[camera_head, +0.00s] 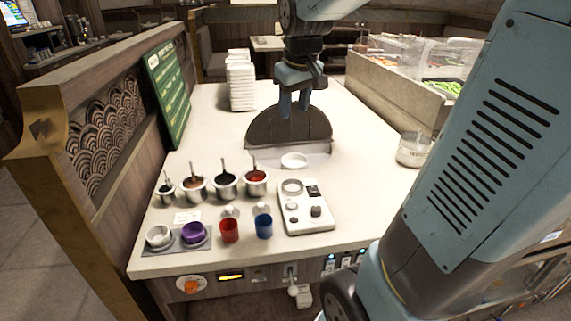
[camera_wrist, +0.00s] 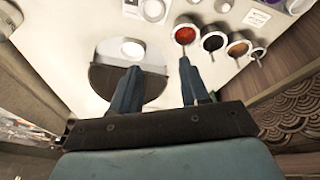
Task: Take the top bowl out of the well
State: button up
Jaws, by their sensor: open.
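A purple bowl (camera_head: 195,234) and a pale grey bowl (camera_head: 159,236) sit side by side on a dark grey holder (camera_head: 177,246) at the front left of the counter. I cannot tell whether either is a stack, or which one counts as the top bowl. My gripper (camera_head: 293,108) is open and empty, pointing down above the dark half-round board, well behind and to the right of the bowls. Its two fingers stand apart in the wrist view (camera_wrist: 160,67). The holder's two bowls are not clearly seen there.
Several sauce pots with ladles (camera_head: 225,184) stand behind the bowls. A green menu board (camera_head: 168,92) borders the left.

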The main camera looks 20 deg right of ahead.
jog(key=w+d+f+n+g, duration=0.1)
jog(key=w+d+f, duration=0.1)
jog(key=w+f, duration=0.35)
jog(key=w+d+f+n+g, duration=0.1)
jog(key=w+f, duration=0.2)
jog(key=w, duration=0.6)
jog(key=w+d+f+n, duration=0.1)
jog(key=w+f, duration=0.3)
jog(key=f, duration=0.3)
jog(key=w+d+f+n+g+h, duration=0.1)
jog(key=w+d+f, duration=0.1)
jog(key=f, duration=0.6)
jog(key=w+d+f, duration=0.2)
jog(key=w+f, duration=0.3)
jog(key=f, duration=0.2)
jog(key=shift+w+f+n+g+h, duration=0.3)
jog(key=shift+f+n, duration=0.05)
jog(key=shift+n, duration=0.05)
jog(key=shift+w+d+f, duration=0.1)
jog(key=shift+d+f, duration=0.15)
jog(key=shift+f, duration=0.65)
jog(key=shift+w+d+f, duration=0.1)
jog(key=shift+d+f, duration=0.1)
jog(key=shift+f, duration=0.7)
jog(key=shift+w+d+f, duration=0.1)
jog(key=shift+d+f, duration=0.15)
jog(key=shift+f, duration=0.65)
grip_shut()
